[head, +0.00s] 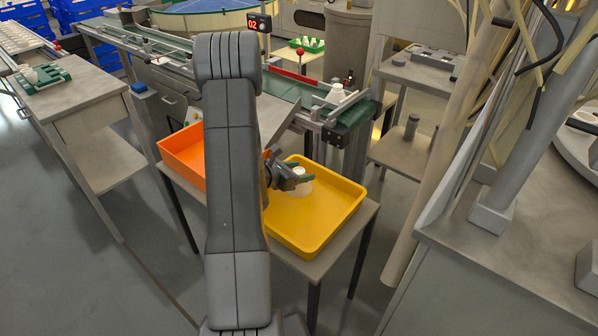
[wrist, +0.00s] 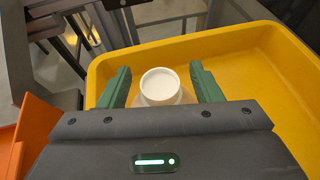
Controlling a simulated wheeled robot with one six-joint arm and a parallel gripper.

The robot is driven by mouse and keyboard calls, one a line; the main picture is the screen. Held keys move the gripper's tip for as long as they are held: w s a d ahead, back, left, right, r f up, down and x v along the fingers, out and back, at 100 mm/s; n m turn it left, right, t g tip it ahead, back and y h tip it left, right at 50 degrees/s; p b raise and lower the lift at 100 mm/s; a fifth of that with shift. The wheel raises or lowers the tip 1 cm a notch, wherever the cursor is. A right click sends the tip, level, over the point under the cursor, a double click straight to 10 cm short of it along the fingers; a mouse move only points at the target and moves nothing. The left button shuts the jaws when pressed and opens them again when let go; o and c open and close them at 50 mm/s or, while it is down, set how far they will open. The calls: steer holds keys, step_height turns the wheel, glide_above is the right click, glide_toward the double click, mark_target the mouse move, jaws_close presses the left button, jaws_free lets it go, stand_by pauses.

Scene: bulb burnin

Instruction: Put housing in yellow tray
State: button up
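The white housing (head: 298,187) is in the yellow tray (head: 335,228), near its back left part, and looks upright. My gripper (head: 293,178) reaches over the tray's left side. In the wrist view its green fingers (wrist: 162,86) stand on both sides of the housing (wrist: 160,84), with narrow gaps showing beside the housing's round top. The gripper looks open around it. The housing's lower part is hidden by the gripper body, and I cannot see clearly where it meets the tray floor. The yellow tray (wrist: 268,72) also fills much of the wrist view.
An orange tray (head: 184,156) stands left of the yellow tray on the same table (head: 365,213), partly behind my arm. A conveyor (head: 345,118) with a white part (head: 337,93) runs behind. A grey bench (head: 515,250) is at right. The rest of the yellow tray is empty.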

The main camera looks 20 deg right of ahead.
steer(key=p+v, duration=0.1)
steer(key=v, duration=1.3)
steer(key=shift+d, duration=0.1)
stand_by(0.8)
